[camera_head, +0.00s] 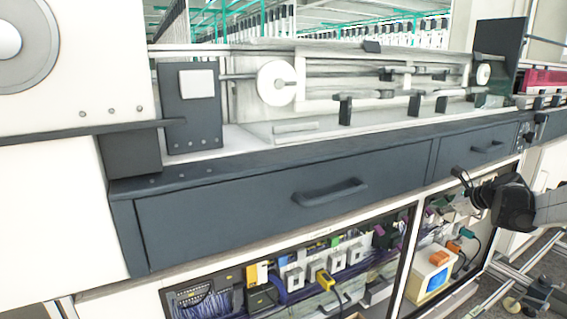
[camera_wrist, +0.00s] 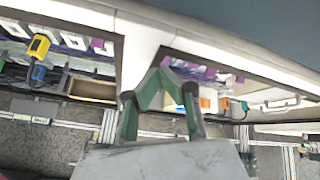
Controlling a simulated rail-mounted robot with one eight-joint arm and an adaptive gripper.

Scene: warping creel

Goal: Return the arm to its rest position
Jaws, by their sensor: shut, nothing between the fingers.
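My gripper (camera_head: 459,173) is at the right of the head view, in front of the cabinet and just below the drawer front. My dark and white arm reaches it from the right edge. In the wrist view the two greenish fingers of my gripper (camera_wrist: 166,68) come together at their tips, with nothing held between them. The fingers show against the open cabinet bays and the floor. No separate task object is in view.
A dark drawer (camera_head: 280,205) with a handle (camera_head: 330,192) spans the machine front. Rollers and rails lie above. Floor rails (camera_wrist: 65,123) run below the cabinet.

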